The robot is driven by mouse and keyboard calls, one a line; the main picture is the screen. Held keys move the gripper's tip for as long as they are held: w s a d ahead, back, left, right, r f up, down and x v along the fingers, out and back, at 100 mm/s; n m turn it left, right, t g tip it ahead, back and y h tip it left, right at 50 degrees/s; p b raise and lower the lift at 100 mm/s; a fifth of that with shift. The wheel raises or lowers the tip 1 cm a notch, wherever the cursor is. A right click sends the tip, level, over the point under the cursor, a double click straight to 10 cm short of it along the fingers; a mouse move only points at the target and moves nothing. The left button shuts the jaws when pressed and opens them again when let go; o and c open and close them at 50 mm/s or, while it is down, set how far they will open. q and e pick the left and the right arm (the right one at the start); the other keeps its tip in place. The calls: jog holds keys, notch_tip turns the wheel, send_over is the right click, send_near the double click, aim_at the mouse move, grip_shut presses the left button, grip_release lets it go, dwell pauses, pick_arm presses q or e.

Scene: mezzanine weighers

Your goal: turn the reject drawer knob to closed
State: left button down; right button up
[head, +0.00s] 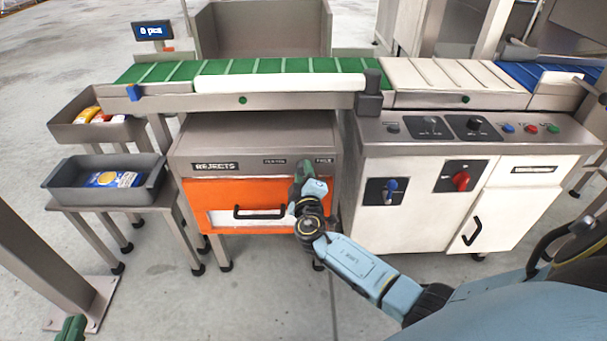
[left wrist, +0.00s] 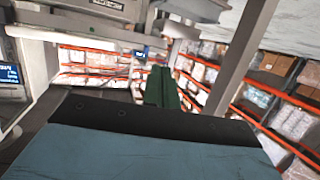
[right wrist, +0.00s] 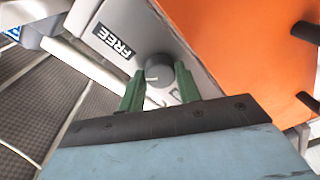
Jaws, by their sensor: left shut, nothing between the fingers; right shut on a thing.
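The reject drawer knob (right wrist: 156,67) is a small grey round knob with a white mark, on the grey panel beside a "FREE" label (right wrist: 114,41) in the right wrist view. My right gripper (right wrist: 160,88) has its green fingers either side of the knob and is shut on it. In the head view, my right gripper (head: 305,172) covers the knob at the cabinet's upper right. The orange reject drawer (head: 232,190) with a black handle is below the "REJECTS" label (head: 213,166). My left gripper (head: 72,328) is at the lower left edge, shut and empty; its fingers show together in the left wrist view (left wrist: 160,88).
A green conveyor belt (head: 250,67) runs above the cabinet. A white control cabinet with a red knob (head: 461,181) and a blue knob (head: 391,185) stands to the right. Grey trays, one with a blue and yellow packet (head: 113,179), stand at left. The floor in front is open.

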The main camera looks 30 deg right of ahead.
jog(key=shift+n, duration=1.1)
jog(key=shift+n+p, duration=0.3)
jog(key=shift+n, duration=0.5)
jog(key=n+g+p, duration=0.1)
jog(key=n, duration=0.4)
jog(key=shift+a+r+p, duration=0.1)
jog(key=shift+p, duration=0.25)
jog(key=n+p, duration=0.2)
jog(key=n, duration=0.3)
jog(key=shift+n+h, duration=0.3)
jog(key=shift+n, duration=0.1)
pick_arm(q)
jog(key=s+a+f+g+y, duration=0.1)
jog(key=s+a+f+g, duration=0.2)
jog(key=s+f+g, duration=0.2)
jog(key=s+a+f+g+y, duration=0.2)
jog(key=s+a+f+g, duration=0.1)
jog(key=s+f+g, duration=0.3)
jog(key=shift+s+a+f+n+y+p, duration=0.3)
jog(key=shift+s+a+f+n+p, duration=0.25)
jog(key=shift+f, duration=0.6)
pick_arm(e)
jog(key=shift+n+g, duration=0.3)
jog(key=shift+n, duration=0.6)
pick_arm(q)
jog(key=shift+d+f, duration=0.1)
jog(key=shift+d, duration=0.05)
pick_arm(e)
jog(key=o, duration=1)
